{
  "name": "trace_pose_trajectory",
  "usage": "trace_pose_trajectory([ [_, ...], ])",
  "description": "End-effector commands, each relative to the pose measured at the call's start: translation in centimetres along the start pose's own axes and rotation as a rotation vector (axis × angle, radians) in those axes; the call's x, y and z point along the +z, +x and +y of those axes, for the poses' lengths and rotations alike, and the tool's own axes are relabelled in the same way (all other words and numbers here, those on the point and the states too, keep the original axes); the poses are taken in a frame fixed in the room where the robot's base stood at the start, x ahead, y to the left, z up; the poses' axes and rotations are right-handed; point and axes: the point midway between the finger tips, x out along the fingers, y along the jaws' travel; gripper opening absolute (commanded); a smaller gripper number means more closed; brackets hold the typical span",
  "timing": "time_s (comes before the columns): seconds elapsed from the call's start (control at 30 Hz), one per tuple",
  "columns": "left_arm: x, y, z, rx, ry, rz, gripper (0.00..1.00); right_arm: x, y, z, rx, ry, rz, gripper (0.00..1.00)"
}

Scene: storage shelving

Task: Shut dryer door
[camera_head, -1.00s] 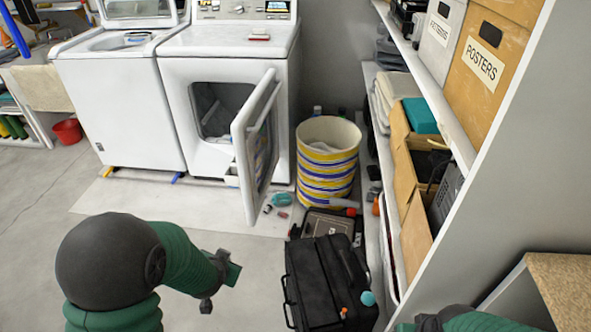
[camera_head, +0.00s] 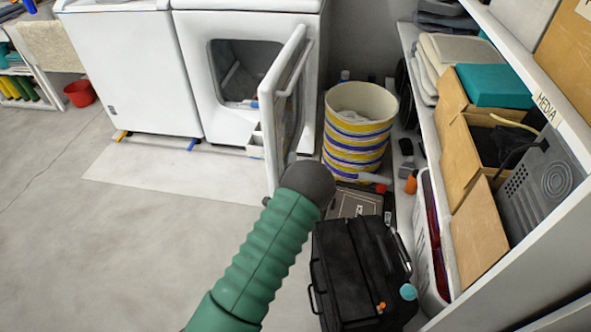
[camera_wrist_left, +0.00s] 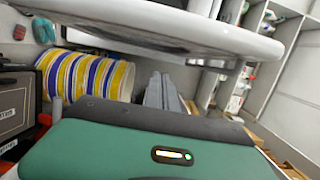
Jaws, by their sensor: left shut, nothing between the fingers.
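The dryer (camera_head: 225,112) is white and its front opening shows a dark drum. Its door (camera_head: 290,100) stands open, swung out toward me at a steep angle. My left arm reaches up to the door's lower end, and its dark rounded wrist covers that corner in the head view. My left gripper (camera_wrist_left: 165,92) shows in the wrist view with its grey fingers together and nothing between them. The white door (camera_wrist_left: 150,25) fills the top of that view, close to the fingers; I cannot tell whether they touch it. My right gripper is out of view.
A striped basket (camera_head: 357,135) stands right of the door. A black case (camera_head: 362,270) lies on the floor near my arm. Shelves (camera_head: 440,205) with boxes line the right side. A white washer (camera_head: 130,75) stands left. The floor at left is clear.

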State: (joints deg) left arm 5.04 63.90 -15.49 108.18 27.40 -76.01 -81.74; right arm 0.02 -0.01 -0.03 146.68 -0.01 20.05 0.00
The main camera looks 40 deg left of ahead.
Motion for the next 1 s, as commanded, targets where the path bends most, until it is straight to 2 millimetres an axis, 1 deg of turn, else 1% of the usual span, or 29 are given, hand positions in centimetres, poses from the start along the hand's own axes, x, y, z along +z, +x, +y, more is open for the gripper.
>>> trace_pose_trajectory([
  [0.03, 0.1, 1.2, 0.4, -0.003, -0.004, -0.002, 0.00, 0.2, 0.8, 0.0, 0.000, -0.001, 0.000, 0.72],
  [0.17, 0.1, 4.0, 0.4, -0.003, -0.004, -0.001, 0.00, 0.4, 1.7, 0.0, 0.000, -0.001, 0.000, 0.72],
  [0.2, 0.4, 4.6, 0.4, -0.001, -0.002, -0.003, 0.00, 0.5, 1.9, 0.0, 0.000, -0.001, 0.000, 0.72],
  [0.3, 2.3, 4.8, 0.3, 0.001, -0.001, -0.003, 0.00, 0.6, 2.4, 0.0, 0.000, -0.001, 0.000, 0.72],
  [0.43, 3.4, 5.0, 0.1, 0.001, 0.000, -0.001, 0.00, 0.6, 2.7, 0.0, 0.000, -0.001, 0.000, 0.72],
  [0.57, 3.8, 5.2, 0.1, 0.002, -0.001, 0.001, 0.00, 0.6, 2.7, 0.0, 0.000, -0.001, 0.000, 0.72],
  [0.87, 4.0, 5.2, 0.1, 0.002, -0.001, 0.002, 0.00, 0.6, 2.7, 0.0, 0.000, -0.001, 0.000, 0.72],
  [1.0, 4.9, 5.3, 0.1, 0.002, 0.000, 0.012, 0.00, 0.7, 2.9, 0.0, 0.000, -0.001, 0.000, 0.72],
])
